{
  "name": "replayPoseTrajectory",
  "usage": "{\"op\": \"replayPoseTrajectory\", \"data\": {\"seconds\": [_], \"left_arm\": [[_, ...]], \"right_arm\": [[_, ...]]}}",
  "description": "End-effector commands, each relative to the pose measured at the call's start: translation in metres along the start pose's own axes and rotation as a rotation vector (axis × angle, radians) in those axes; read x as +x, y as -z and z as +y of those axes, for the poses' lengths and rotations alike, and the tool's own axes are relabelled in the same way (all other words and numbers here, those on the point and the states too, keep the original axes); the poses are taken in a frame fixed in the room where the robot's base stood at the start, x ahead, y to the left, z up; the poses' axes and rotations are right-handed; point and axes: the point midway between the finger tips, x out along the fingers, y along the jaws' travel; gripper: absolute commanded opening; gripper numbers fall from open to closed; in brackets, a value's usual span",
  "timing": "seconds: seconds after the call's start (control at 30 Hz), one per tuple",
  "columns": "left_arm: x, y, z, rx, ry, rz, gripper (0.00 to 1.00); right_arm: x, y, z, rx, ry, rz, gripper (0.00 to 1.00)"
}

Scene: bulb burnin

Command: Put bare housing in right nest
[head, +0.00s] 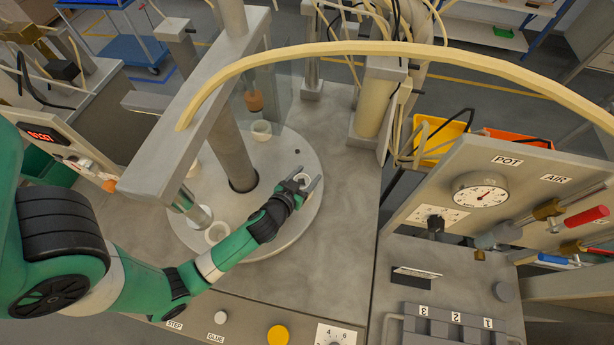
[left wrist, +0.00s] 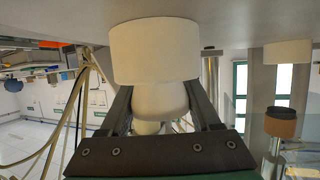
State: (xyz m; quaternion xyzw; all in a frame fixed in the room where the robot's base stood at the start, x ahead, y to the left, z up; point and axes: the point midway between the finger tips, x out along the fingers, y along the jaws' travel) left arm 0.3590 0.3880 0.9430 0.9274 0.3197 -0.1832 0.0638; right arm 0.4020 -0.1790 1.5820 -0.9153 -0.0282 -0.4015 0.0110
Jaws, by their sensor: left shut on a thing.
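My left gripper (head: 307,181) is at the right side of the round plate (head: 290,225). Its fingers are shut on the bare housing (left wrist: 160,100), a white rounded piece between them in the left wrist view. A white cylindrical nest (left wrist: 155,50), the right nest, lies straight in line with the housing and visually meets it. I cannot tell whether the housing is fully seated. In the head view the white between the fingers is small, and housing and nest are hard to separate. My right gripper is not in view.
Other white nests stand on the plate at the back (head: 262,129) and front (head: 218,232). A brown-tipped tool (head: 254,102) hangs over the back nest. A grey column (head: 232,150) rises through the plate. The bench right of the plate is clear.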

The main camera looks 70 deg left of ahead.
Motion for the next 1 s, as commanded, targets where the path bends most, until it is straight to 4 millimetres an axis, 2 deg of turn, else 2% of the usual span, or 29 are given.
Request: {"op": "replayPoseTrajectory", "data": {"seconds": [0.07, 0.1, 0.23, 0.63, 0.77, 1.0], "left_arm": [[0.002, -0.004, 0.000, 0.000, 0.000, 0.000, 0.11], [0.001, -0.003, 0.000, 0.000, 0.000, 0.000, 0.69], [0.001, -0.002, 0.000, 0.000, 0.000, 0.000, 0.93], [-0.004, 0.001, 0.000, 0.001, -0.001, -0.001, 0.94], [-0.028, 0.000, 0.001, 0.003, -0.004, -0.001, 0.94], [-0.089, -0.001, 0.002, 0.006, -0.008, -0.002, 0.94]], "right_arm": [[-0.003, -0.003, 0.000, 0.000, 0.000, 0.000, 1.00], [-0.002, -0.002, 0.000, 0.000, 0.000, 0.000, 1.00], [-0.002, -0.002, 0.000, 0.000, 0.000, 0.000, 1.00], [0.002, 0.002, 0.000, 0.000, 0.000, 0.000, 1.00], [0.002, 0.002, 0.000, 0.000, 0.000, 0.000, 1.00], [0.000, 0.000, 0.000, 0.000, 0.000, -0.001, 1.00]]}}
